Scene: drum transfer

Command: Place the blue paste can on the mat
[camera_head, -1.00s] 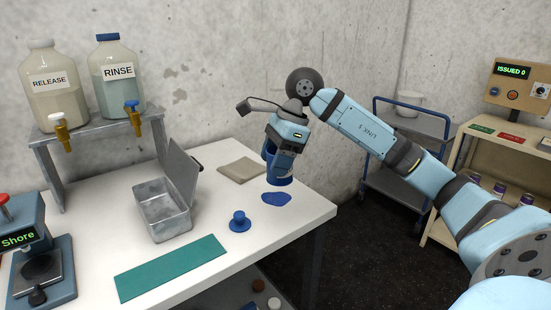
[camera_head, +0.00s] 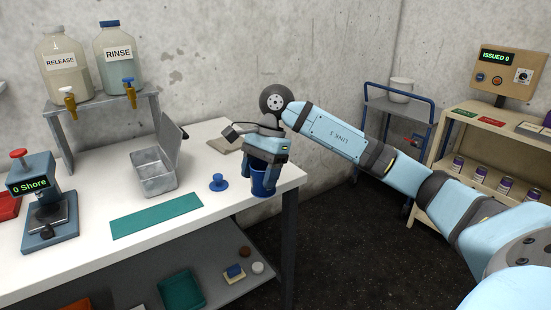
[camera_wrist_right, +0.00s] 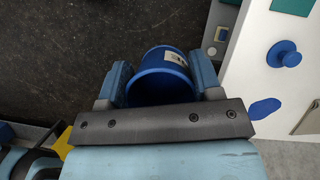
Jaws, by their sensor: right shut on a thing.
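The blue paste can (camera_head: 262,184) is open-topped and roughly upright. My right gripper (camera_head: 266,163) is shut on it, gripping its sides near the rim. In the right wrist view the can (camera_wrist_right: 165,62) sits between the two fingers (camera_wrist_right: 162,82), with dark floor behind it and the table edge to its right. It appears to be just off the table's front edge, near the right corner. The teal mat (camera_head: 157,215) lies flat and bare on the white table, left of the can. My left gripper is out of view.
A blue knobbed lid (camera_head: 218,183) stands between mat and can. A blue patch (camera_wrist_right: 264,109) marks the table. An open metal box (camera_head: 153,172), a Shore tester (camera_head: 50,205) and bottles (camera_head: 118,72) stand behind and left. A lower shelf (camera_head: 215,288) holds small items.

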